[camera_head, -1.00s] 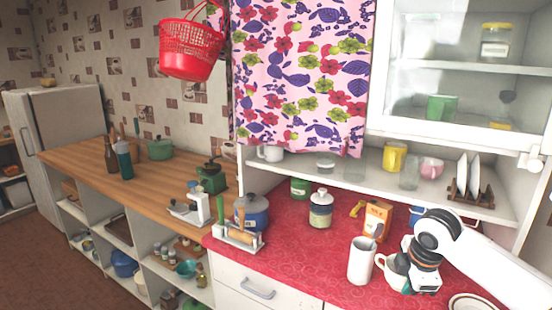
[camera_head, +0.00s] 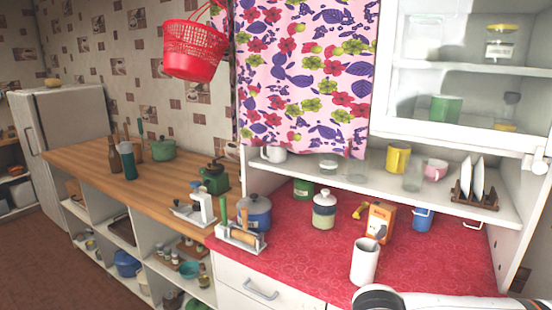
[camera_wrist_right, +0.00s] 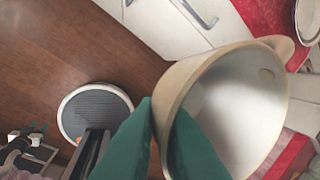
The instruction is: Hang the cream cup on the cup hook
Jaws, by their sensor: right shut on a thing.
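The cream cup (camera_wrist_right: 240,110) fills the right side of the right wrist view, tilted, with its open mouth showing. My right gripper (camera_wrist_right: 163,112) has its green fingers on either side of the cup's near wall and is shut on it. The cup is off the counter, over the floor in front of the drawers. In the head view only part of my right arm (camera_head: 430,301) shows at the bottom edge; its gripper and the cup are out of that view. I cannot pick out the cup hook in either view.
A white tall mug (camera_head: 364,262) stands on the red counter (camera_head: 300,262) near its front edge. A shelf (camera_head: 345,178) runs above.

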